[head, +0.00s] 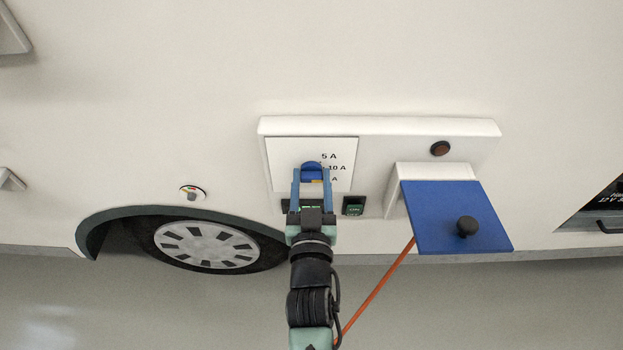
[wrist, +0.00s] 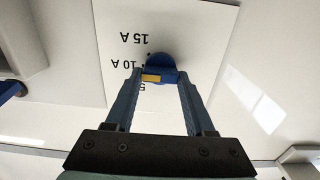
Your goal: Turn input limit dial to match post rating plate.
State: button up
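The blue input limit dial (head: 312,168) sits on a white label plate (head: 285,155) marked 5 A, 10 A and, partly covered, a third value. The wrist view shows the plate upside down, with 15 A legible, and the dial (wrist: 160,64) with an orange pointer mark at one end of its grip bar. The mark is on the side of the labels, around 10 A; its exact setting is hard to tell. My gripper (head: 312,172) has its blue fingers on both ends of the bar and appears shut on it; it also shows in the wrist view (wrist: 159,76). No post rating plate is visible.
A blue flap with a black knob (head: 467,227) hangs over a white inlet box, with an orange cable (head: 375,292) running down from it.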

jog(key=o, duration=0.4)
jog(key=shift+c, duration=0.2)
jog(key=shift+s+f, duration=0.1)
jog(key=shift+s, duration=0.45)
jog(key=s+b, duration=0.2)
jog(key=s, duration=1)
